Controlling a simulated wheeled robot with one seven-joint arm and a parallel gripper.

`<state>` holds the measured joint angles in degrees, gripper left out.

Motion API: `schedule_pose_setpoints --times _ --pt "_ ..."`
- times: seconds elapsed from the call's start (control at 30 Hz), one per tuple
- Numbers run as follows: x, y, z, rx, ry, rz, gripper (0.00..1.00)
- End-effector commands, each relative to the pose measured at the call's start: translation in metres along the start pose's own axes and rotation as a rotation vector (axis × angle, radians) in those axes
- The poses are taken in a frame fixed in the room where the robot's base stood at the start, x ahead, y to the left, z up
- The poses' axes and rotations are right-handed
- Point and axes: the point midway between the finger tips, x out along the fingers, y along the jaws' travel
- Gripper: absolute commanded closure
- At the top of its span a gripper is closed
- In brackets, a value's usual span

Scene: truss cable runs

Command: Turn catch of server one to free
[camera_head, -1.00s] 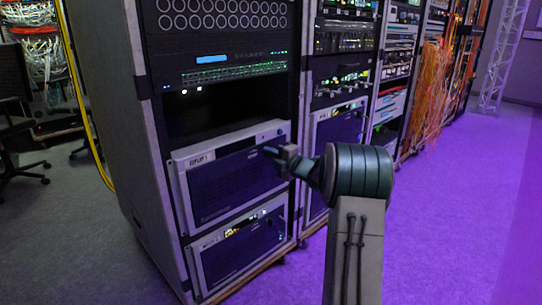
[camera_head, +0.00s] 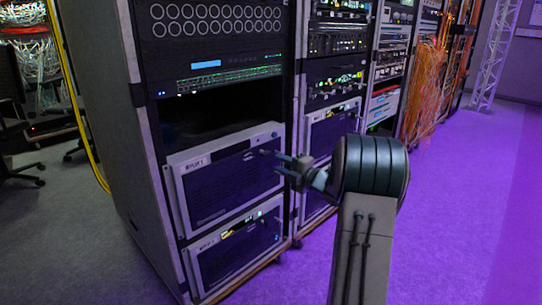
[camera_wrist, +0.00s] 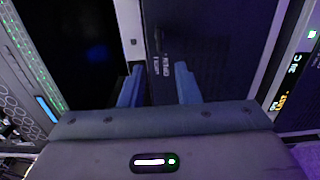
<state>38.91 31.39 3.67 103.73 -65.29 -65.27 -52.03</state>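Server one (camera_head: 228,188), a silver-framed unit with a dark front and a label ending in 1, sits in the near rack below a dark open bay. My gripper (camera_head: 280,164) is at the right end of its front, with its two blue fingers apart. In the wrist view my gripper (camera_wrist: 160,86) is open, and a dark panel shows between and beyond the fingers. A small dark catch (camera_wrist: 158,40) shows on that panel, beyond the fingertips, with small white lettering beside it. Its exact setting is too dark to tell. I see nothing held.
A second silver-framed server (camera_head: 238,248) with a lit display sits directly below. A neighbouring rack (camera_head: 335,75) stands close on the right, with orange cables (camera_head: 425,85) hanging farther along. The purple-lit floor (camera_head: 465,220) at the right is clear.

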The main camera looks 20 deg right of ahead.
Motion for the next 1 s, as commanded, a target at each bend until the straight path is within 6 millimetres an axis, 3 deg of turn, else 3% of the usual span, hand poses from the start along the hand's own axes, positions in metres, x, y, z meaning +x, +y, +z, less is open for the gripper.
schedule_pose_setpoints --times 0.1,0.33,1.0 --pt "-0.026 0.003 0.001 0.001 -0.003 -0.001 0.71" --pt "-0.055 0.001 0.000 -0.001 -0.001 0.000 0.71" --pt "-0.059 0.004 -0.001 0.002 -0.005 -0.003 0.71"
